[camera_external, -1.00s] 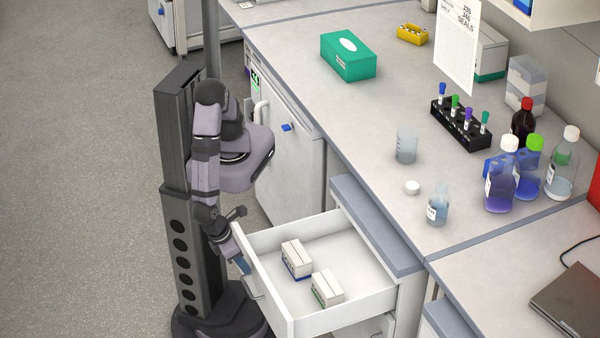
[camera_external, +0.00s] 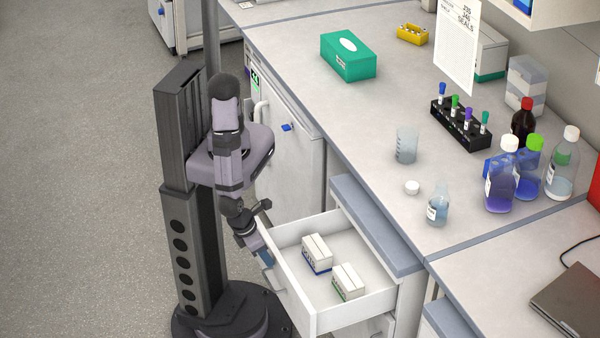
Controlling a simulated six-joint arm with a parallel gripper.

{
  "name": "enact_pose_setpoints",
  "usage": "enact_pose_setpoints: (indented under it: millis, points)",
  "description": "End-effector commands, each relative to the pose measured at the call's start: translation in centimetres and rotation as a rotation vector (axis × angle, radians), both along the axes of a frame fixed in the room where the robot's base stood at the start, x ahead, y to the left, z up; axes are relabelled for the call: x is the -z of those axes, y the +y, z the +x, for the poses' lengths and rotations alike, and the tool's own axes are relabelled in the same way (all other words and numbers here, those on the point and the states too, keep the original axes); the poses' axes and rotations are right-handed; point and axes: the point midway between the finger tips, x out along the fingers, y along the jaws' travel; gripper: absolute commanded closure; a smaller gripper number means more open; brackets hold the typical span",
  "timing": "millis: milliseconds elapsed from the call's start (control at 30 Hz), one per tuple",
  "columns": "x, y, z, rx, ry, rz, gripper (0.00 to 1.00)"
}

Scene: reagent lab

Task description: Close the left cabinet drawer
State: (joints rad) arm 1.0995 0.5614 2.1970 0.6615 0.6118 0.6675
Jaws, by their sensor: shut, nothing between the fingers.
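The left cabinet drawer (camera_external: 322,319) is a white drawer under the bench and is partly open. Two small white boxes lie in it, one with a blue edge (camera_external: 316,254) and one with a green edge (camera_external: 348,283). My gripper (camera_external: 268,260) is shut and empty at the outer side of the drawer front, near its left end. It appears to touch the front panel, but the exact contact is hard to see. The drawer handle is largely hidden from this view.
The grey bench edge (camera_external: 375,230) overhangs the back of the drawer. A white cabinet door with a blue tag (camera_external: 287,127) stands to the left. A beaker (camera_external: 406,146), a small bottle (camera_external: 438,205) and a white cap (camera_external: 412,188) stand on the bench above.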

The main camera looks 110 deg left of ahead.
Motion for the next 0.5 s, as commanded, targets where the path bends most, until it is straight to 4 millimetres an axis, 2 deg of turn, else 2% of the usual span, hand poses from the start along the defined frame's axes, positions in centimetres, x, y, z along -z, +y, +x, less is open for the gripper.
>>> enact_pose_setpoints:
  millis: [100,500]
  points:
    - [-0.1,2.6,2.4,-0.012,0.000,0.003,1.00]
    - [-0.1,10.6,10.3,-0.011,0.000,0.001,1.00]
